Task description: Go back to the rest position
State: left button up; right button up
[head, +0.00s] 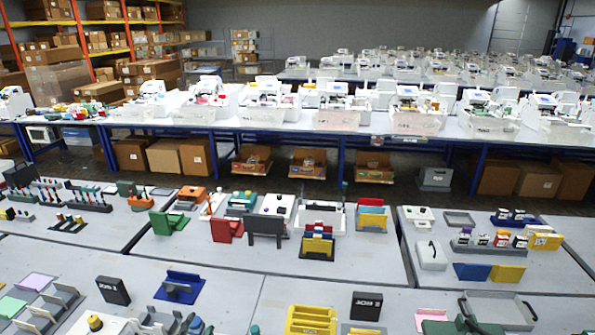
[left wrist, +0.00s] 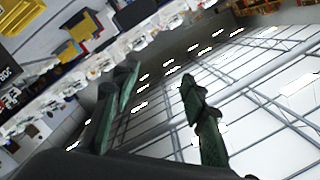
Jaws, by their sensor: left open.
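My left gripper (left wrist: 160,73) shows in the left wrist view with its two dark green fingers well apart and nothing between them. It points away from the benches, with ceiling beams and lights behind the fingers. In the head view, only small dark green parts at the bottom edge, left of centre, may be its fingertips (head: 201,326). The rest of the left arm is out of that view. My right gripper is not seen in either view.
Grey tables hold a blue holder (head: 180,287), a black box (head: 113,290), a yellow rack (head: 312,319), another black box (head: 367,305) and a grey tray (head: 498,308) with black handles. Green and dark stands (head: 265,228) are farther back. A long bench with white machines (head: 265,100) crosses behind.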

pick_arm(q)
jog(key=s+a+f+n+g+y, duration=0.2)
jog(key=s+a+f+n+g, duration=0.3)
jog(key=f, duration=0.5)
jog(key=s+a+f+n+g, duration=0.1)
jog(key=s+f+g, duration=0.2)
jog(key=s+f, duration=0.35)
jog(key=s+a+f+n+g, duration=0.15)
jog(key=s+f, duration=0.25)
jog(key=s, duration=0.6)
jog(key=s+f+n+g, duration=0.2)
jog(key=s+f+g, duration=0.25)
jog(key=s, duration=0.35)
notch_tip(320, 180, down, 33)
jog(key=s+d+h+b, duration=0.1)
jog(key=s+b, duration=0.1)
jog(key=b, duration=0.3)
jog(key=s+f+g+b, duration=0.1)
jog(key=s+f+b, duration=0.1)
jog(key=s+f, duration=0.8)
jog(key=s+f+m+g+b, duration=0.1)
jog(key=s+f+b, duration=0.2)
jog(key=s+f, duration=0.7)
notch_tip(320, 180, down, 5)
jog(key=shift+s+f+h, duration=0.1)
jog(key=shift+s+h, duration=0.2)
